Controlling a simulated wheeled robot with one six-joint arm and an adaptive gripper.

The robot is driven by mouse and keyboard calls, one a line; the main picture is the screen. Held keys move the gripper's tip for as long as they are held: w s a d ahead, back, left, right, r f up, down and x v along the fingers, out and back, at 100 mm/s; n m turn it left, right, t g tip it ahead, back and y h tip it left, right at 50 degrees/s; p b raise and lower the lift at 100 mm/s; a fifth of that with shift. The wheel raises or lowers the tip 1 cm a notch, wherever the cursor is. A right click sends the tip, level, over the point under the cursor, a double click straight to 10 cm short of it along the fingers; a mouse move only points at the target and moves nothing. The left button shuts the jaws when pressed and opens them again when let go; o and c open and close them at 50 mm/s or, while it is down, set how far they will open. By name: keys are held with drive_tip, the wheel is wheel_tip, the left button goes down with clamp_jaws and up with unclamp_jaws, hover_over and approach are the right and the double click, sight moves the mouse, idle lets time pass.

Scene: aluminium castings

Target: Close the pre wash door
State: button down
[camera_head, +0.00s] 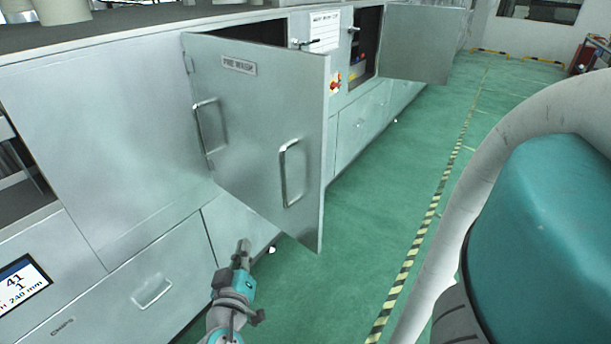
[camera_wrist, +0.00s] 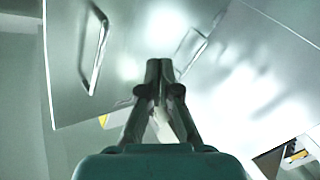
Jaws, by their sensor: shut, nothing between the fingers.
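The pre wash door (camera_head: 255,120) is a grey metal panel with a name plate near its top. It stands open, swung out from the cabinet front, with its hinge side at the left and its free edge at the right. A bar handle (camera_head: 289,172) sits near the free edge, and a second handle shape shows farther left. In the wrist view the door (camera_wrist: 75,85) and a handle (camera_wrist: 95,48) are at the upper left. My gripper (camera_head: 243,245) is shut and empty, low in front of the cabinet, near the door's lower edge in the picture. I cannot tell whether they touch.
Another cabinet door (camera_head: 418,42) stands open farther along the row. A red and yellow switch (camera_head: 335,83) is on the panel between them. A drawer with a handle (camera_head: 152,291) is at the lower left.

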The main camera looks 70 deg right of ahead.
wheel_tip(320, 180, up, 9)
drive_tip(key=s+d+m+g+h, duration=0.2)
drive_tip(key=m+g, duration=0.5)
drive_tip(key=m+g+y, duration=0.2)
drive_tip(key=m+g, duration=0.3)
drive_tip(key=m, duration=0.2)
approach(314, 168)
drive_tip(key=x, duration=0.7)
drive_tip(key=shift+d, duration=0.1)
drive_tip(key=shift+d, duration=0.1)
